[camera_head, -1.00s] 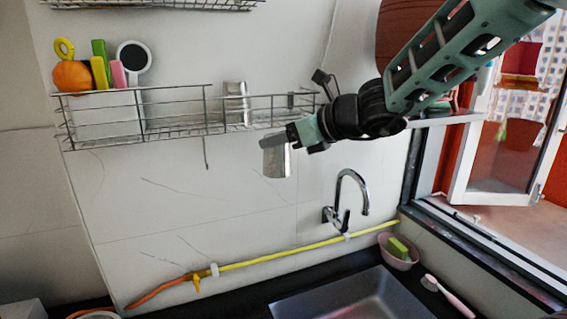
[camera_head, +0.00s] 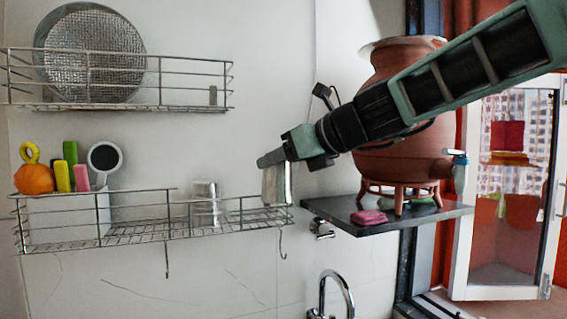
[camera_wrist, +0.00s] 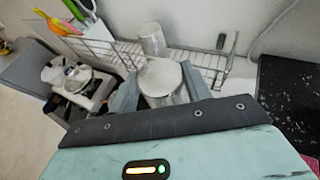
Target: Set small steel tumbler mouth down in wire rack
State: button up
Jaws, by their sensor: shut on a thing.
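The small steel tumbler (camera_head: 274,187) is upright in line, held by my gripper (camera_head: 271,163) at the right end of the lower wire rack (camera_head: 130,240). In the wrist view the tumbler (camera_wrist: 161,78) sits between the two fingers (camera_wrist: 160,88), showing a pale, flat round end that looks closed. Its lower end overlaps the rack in the head view; whether it touches the wires is unclear. My gripper is shut on it.
Another steel tumbler (camera_head: 206,204) stands in the rack to the left. A clay pot (camera_head: 385,155) on a dark shelf (camera_head: 440,215) is right, behind my arm. Hooks hang below the rack.

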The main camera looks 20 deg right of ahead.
jog(key=shift+w+p, duration=1.2)
jog(key=shift+w, duration=6.7)
jog(key=shift+s+f+b, duration=0.15)
jog(key=shift+f+b, duration=3.55)
jog(key=shift+f, duration=0.6)
jog(key=o, duration=1)
jog(key=shift+a, duration=0.1)
jog(key=shift+o, duration=0.2)
jog(key=r+b+v, duration=0.1)
jog(key=b+v, duration=0.2)
jog(key=v, duration=1.5)
jog(key=shift+a, duration=0.1)
